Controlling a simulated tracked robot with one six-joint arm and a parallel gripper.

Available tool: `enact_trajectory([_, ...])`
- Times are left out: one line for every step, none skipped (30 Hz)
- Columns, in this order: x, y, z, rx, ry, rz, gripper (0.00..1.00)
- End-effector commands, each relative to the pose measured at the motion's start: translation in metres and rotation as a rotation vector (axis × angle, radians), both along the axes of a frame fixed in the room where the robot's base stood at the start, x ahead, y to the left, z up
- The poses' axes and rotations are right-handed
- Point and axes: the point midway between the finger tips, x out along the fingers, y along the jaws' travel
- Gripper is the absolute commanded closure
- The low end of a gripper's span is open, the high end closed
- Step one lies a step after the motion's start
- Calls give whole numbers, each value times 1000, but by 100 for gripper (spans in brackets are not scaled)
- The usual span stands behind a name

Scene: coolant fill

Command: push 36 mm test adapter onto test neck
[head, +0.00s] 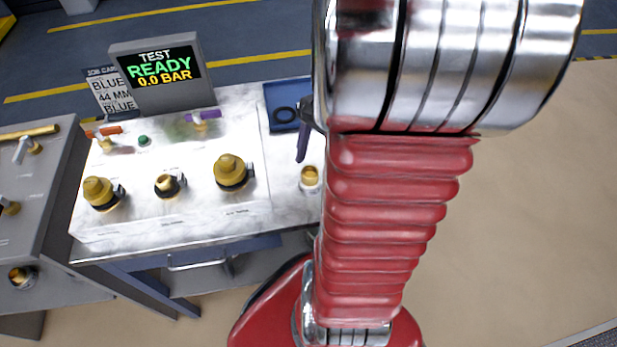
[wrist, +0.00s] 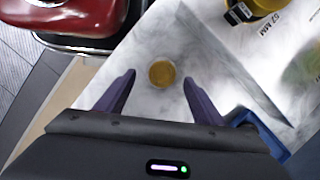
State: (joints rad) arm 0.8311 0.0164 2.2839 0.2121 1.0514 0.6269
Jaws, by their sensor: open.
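My gripper (head: 303,150) hangs over the right end of the bench, partly hidden behind my arm. In the wrist view its two dark purple fingers (wrist: 159,78) are apart with nothing held. Between their tips, below them, shows a round brass-topped piece (wrist: 162,73). In the head view this piece (head: 310,177) stands upright in a pale collar on the bench. I cannot tell whether it is the bare test neck or an adapter on it. Three brass fittings stand on the panel: left (head: 97,191), a smaller middle one (head: 167,184) and right (head: 230,171). The right one's label reads 52 MM in the wrist view.
A blue tray (head: 269,98) with a black ring (head: 285,114) lies at the bench's back right. The test display (head: 157,74) reads READY, 0.0 BAR. A job card (head: 111,93) shows BLUE, 44 MM. An orange-handled valve (head: 103,132) and a purple-handled valve (head: 204,117) stand behind the fittings.

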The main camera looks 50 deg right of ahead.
Motion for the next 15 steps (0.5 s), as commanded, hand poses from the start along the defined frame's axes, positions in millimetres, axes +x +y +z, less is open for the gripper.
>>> enact_trajectory([0, 0, 0, 0, 0, 0, 38])
enact_trajectory([0, 0, -1, 0, 0, 0, 38])
enact_trajectory([0, 1, -2, 1, 1, 0, 38])
enact_trajectory([0, 1, -4, 1, 1, 0, 38])
enact_trajectory([1, 2, -6, 1, 1, 0, 38])
enact_trajectory([1, 3, -9, 1, 1, 0, 38])
enact_trajectory([2, 5, -12, 2, 2, 1, 38])
enact_trajectory([2, 6, -16, 2, 3, 1, 38])
enact_trajectory([3, 8, -21, 2, 3, 2, 38])
enact_trajectory([3, 10, -25, 3, 3, 2, 38])
enact_trajectory([4, 11, -29, 3, 3, 2, 38])
enact_trajectory([4, 13, -34, 3, 3, 1, 38])
enact_trajectory([4, 13, -38, 3, 2, 1, 38])
enact_trajectory([4, 14, -41, 2, 2, 1, 38])
enact_trajectory([4, 15, -45, 2, 2, 1, 38])
